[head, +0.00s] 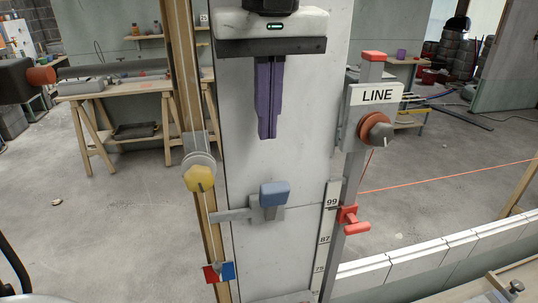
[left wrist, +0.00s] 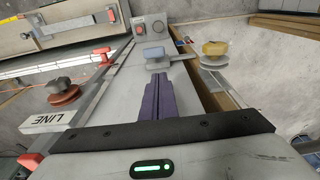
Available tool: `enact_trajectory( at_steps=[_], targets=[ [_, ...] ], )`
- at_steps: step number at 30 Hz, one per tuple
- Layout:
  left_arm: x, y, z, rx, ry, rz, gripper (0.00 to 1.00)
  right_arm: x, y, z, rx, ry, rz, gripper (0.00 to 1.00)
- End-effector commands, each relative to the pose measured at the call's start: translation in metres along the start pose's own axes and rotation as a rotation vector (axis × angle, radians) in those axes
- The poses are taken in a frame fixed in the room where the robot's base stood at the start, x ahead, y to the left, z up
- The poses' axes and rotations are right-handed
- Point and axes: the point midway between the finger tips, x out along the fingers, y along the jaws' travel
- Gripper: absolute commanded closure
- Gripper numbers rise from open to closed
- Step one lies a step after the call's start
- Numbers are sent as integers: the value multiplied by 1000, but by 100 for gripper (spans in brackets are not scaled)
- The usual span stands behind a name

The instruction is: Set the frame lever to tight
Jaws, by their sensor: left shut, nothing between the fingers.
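My left gripper (head: 267,134) points down in front of the pale grey panel, its purple fingers together with nothing between them. Its fingers (left wrist: 158,80) also show in the left wrist view. Below the tips and apart from them is a blue handle (head: 275,193) on a grey bracket, with a flat bar running left. The blue handle (left wrist: 154,53) sits beyond the fingertips in the left wrist view. A red handle (head: 355,228) sits on the right rail beside a number scale. No label shows which one is the frame lever. My right gripper is not in view.
A yellow knob (head: 199,178) sits on the wooden post at left, above a red and blue plate (head: 220,272). A low white block wall (head: 430,258) runs along the right.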

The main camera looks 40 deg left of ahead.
Motion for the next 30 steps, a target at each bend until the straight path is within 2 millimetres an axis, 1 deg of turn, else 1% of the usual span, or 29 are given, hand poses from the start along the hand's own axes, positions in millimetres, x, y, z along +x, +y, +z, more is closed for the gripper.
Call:
enact_trajectory(
  at_steps=[5,12,16,21,30],
  targets=[
    [22,-1,0,2,-3,-3,100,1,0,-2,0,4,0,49],
    [66,-1,1,0,-4,-4,100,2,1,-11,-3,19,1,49],
    [84,-1,0,1,-3,-3,100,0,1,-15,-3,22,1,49],
    [96,0,0,-1,-2,-1,100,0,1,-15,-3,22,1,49],
    [98,0,0,-1,-1,0,100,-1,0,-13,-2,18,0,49]
  ],
)
